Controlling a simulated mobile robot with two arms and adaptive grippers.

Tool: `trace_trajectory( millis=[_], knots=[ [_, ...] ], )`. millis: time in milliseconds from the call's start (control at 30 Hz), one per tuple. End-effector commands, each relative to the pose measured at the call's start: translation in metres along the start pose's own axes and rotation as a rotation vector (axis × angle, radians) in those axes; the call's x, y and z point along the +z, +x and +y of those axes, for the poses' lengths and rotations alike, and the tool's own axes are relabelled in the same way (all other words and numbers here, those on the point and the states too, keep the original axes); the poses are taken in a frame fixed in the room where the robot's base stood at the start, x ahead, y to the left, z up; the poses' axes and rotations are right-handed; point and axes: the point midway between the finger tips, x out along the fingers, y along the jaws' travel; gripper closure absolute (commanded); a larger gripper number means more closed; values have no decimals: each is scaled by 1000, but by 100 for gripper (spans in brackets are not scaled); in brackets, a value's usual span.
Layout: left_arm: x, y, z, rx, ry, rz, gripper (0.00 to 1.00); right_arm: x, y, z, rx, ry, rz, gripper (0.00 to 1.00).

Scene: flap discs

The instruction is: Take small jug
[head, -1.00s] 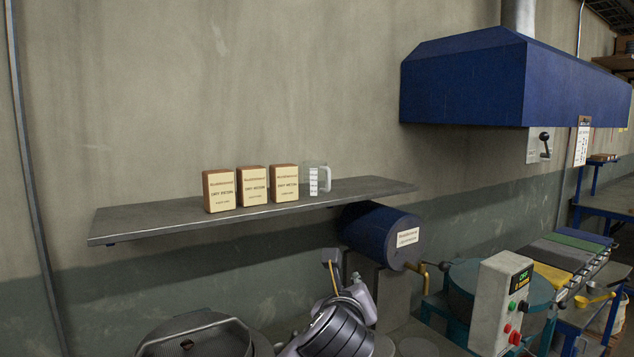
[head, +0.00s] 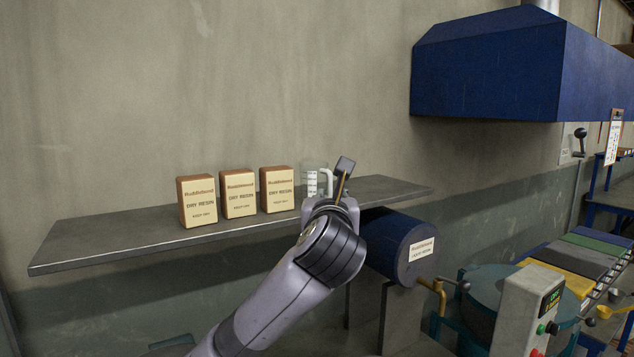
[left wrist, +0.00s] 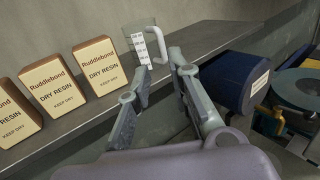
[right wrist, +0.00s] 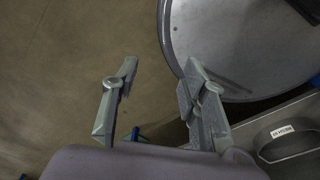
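The small jug (head: 312,181) is clear, with a white marked strip and a handle on its right side. It stands upright on the grey shelf (head: 110,238), right of the resin boxes. In the left wrist view the jug (left wrist: 141,47) shows beyond the fingertips, its handle toward the right. My left gripper (left wrist: 160,62) is open and empty, just short of the jug and near the handle. In the head view my left gripper (head: 335,185) partly hides the jug's lower right. My right gripper (right wrist: 157,82) is open and empty, over the floor beside a round metal lid.
Several resin boxes (head: 239,193) stand in a row left of the jug. A blue drum (head: 400,245) sits under the shelf's right end. A blue hood (head: 490,70) hangs at upper right. The shelf right of the jug is bare.

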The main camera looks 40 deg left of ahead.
Motion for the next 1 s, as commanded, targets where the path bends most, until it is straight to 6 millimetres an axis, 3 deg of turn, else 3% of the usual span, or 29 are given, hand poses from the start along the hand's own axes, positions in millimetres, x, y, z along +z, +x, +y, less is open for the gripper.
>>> trace_trajectory(
  millis=[100,233,400,633,833,1000],
  knots=[
    [2,28,1,4,0,6,81,26,-15,8,9,-5,-40,60],
    [2,55,0,2,-1,5,81,36,-25,13,14,-8,-57,60],
    [1,79,0,1,-3,2,81,23,-31,14,16,-8,-39,60],
    [-2,95,0,1,-1,5,81,-4,-38,7,7,-2,1,60],
    [-7,125,-1,1,-2,4,81,0,-56,1,0,0,-8,60],
    [-9,137,-1,0,-3,1,81,10,-59,0,0,-1,-24,60]
  ],
)
